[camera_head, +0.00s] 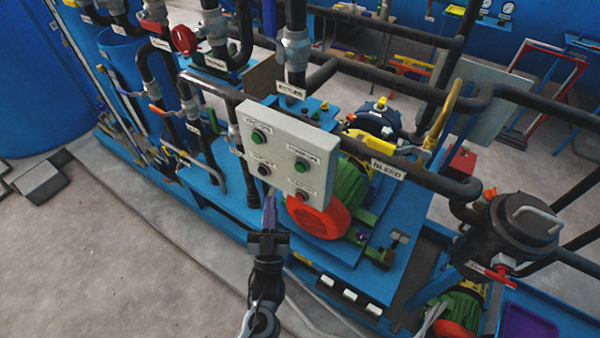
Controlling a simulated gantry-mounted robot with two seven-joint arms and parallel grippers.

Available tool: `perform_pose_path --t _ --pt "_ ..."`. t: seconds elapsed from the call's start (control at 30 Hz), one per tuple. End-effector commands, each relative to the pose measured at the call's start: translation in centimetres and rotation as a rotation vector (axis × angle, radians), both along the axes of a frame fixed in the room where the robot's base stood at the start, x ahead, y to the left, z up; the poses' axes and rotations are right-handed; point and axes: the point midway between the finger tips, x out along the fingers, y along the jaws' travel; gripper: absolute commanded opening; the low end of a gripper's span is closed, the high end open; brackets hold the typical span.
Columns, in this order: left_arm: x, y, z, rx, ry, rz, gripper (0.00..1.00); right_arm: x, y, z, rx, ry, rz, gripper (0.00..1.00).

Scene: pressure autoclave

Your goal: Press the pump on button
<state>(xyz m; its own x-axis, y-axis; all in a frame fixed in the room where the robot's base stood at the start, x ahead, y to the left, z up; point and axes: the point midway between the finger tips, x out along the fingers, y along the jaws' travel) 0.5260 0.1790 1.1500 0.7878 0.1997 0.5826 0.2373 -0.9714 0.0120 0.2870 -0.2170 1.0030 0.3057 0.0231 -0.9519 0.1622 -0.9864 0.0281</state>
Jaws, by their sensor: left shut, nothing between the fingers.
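A pale grey control panel (283,150) stands upright amid the black pipes near the middle. It has a green button at its upper left (258,138) and another green button at its right (302,165). A dark button (263,169) is at the lower left, and a red-labelled button (302,195) is at the lower right. The labels are too small to read surely, so I cannot tell which is pump on. My left gripper (269,210) is shut and empty, just below the panel's lower-left edge, its tips pointing up. Contact with the panel is not clear. My right gripper is not in view.
Black pipes (330,140) run behind and beside the panel. A red round part (318,218) and green motor (350,185) sit just below it. A dark lidded vessel (510,235) stands at right. Open concrete floor (120,260) lies at left.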

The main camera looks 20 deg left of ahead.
Motion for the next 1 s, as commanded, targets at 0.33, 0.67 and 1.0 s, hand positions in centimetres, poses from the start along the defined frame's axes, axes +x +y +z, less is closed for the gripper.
perform_pose_path --t 0.33,0.67,1.0 --pt "0.0 0.0 0.0 0.000 0.000 0.000 0.00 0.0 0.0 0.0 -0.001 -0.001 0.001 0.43" --pt "1.9 -0.5 -0.2 -0.001 -0.002 0.000 0.00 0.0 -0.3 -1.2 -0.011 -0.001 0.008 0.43" --pt "5.8 -1.7 -0.2 0.000 -0.002 0.000 0.00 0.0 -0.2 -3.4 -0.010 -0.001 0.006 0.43"
